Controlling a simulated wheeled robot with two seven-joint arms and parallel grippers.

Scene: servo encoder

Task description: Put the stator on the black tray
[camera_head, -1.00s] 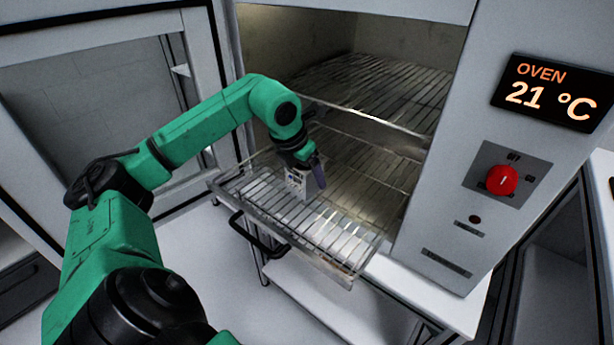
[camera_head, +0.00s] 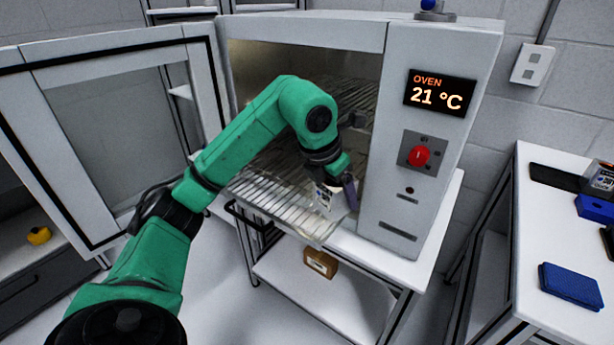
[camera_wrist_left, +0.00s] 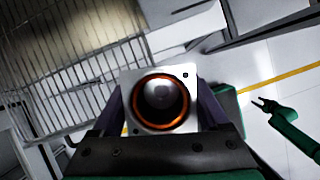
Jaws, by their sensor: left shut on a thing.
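My left gripper (camera_head: 338,187) is shut on the stator (camera_head: 323,198), which shows as a small pale block above the pulled-out oven rack, near its right end. In the left wrist view the stator (camera_wrist_left: 160,102) is a square metal piece with a round opening ringed in copper, between the two fingers. My right gripper (camera_wrist_left: 260,103) shows small at the right of that view, its fingers apart and empty. A flat black thing, probably the black tray (camera_head: 553,178), lies at the back of the white table on the right, apart from the stator.
The oven (camera_head: 440,185) stands open, with its door (camera_head: 120,130) swung left and its wire rack (camera_head: 270,195) out. A brown box (camera_head: 320,263) sits on the lower shelf.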

